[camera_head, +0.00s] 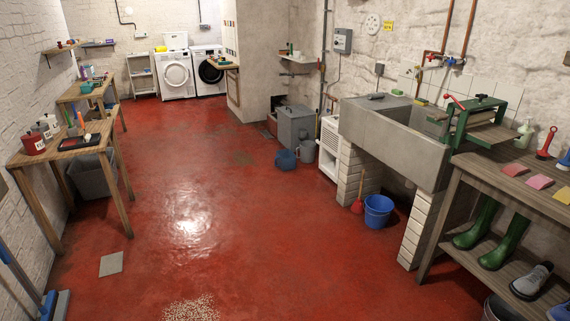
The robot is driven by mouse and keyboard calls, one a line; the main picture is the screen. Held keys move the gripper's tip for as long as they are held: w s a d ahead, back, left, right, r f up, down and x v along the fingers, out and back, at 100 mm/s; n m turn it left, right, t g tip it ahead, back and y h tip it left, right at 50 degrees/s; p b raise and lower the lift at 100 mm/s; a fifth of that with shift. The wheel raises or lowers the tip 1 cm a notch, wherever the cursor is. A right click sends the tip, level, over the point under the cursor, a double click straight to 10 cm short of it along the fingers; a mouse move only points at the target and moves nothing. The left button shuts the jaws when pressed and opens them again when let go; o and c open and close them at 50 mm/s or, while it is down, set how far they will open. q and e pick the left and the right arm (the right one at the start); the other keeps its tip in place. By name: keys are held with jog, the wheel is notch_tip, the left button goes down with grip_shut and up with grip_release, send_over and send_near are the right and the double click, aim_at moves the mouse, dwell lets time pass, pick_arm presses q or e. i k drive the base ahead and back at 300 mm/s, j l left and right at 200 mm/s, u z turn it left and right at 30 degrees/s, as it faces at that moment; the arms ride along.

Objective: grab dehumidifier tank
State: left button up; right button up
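A white boxy appliance with grille slots, which looks like the dehumidifier (328,150), stands on the floor at the right of centre. It is between a grey lidded box and the white brick support of the sink. Its tank cannot be made out separately at this distance. Neither of my grippers is in view.
The concrete sink (395,135) juts out on the right, with a blue bucket (378,211) and red plunger (357,206) below. Blue and grey buckets (286,160) stand by the grey box (294,126). A workbench (490,178) is front right; a wooden table (60,153) is left. The middle red floor is clear.

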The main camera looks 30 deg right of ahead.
aim_at(286, 159)
jog(key=i+l+z, duration=0.1)
jog(key=i+l, duration=1.2)
jog(key=i, duration=0.25)
jog(key=i+l, duration=0.1)
jog(key=i, duration=2.9)
jog(key=i+j+z, duration=0.1)
jog(key=i, duration=0.6)
jog(key=i+j, duration=0.1)
jog(key=i, duration=0.65)
jog(key=l+z, duration=0.05)
